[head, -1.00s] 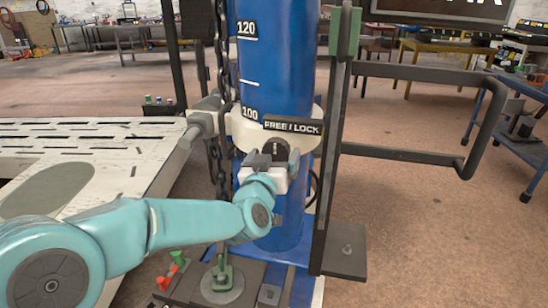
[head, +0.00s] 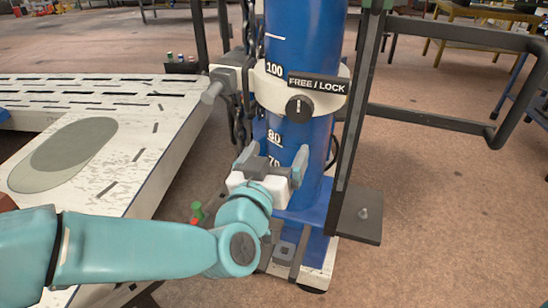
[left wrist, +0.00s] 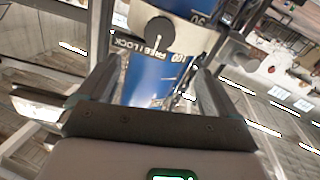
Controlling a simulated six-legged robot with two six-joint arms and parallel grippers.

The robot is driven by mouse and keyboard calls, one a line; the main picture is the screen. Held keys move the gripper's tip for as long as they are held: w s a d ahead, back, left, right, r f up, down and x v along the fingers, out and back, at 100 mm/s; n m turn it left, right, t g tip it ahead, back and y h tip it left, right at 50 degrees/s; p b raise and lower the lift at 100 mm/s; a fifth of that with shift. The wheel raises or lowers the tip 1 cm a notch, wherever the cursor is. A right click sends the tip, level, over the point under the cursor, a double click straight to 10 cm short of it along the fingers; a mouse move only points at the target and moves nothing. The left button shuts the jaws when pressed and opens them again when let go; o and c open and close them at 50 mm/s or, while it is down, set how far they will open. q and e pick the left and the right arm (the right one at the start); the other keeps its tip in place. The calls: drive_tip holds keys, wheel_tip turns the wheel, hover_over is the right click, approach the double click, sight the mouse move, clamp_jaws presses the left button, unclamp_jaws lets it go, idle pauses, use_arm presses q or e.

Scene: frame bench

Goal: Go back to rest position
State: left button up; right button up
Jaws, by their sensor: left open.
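My left gripper (head: 274,168) is open and empty in front of the blue column (head: 298,40), below the round black knob (head: 299,107). The knob sits on a white collar (head: 268,90) under a FREE / LOCK label (head: 317,83). In the left wrist view the open fingers (left wrist: 152,80) show with the blue column (left wrist: 155,78) beyond them, and the knob (left wrist: 159,31) lies above, apart from the fingers. My right gripper is not in view.
A scuffed white bench (head: 130,150) stands at the left. A dark upright post (head: 361,100) and a grey rail frame (head: 440,120) stand right of the column. A chain (head: 243,110) hangs left of it. Floor is clear at the lower right.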

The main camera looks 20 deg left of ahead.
use_arm(q)
drive_tip(key=shift+s, duration=0.6)
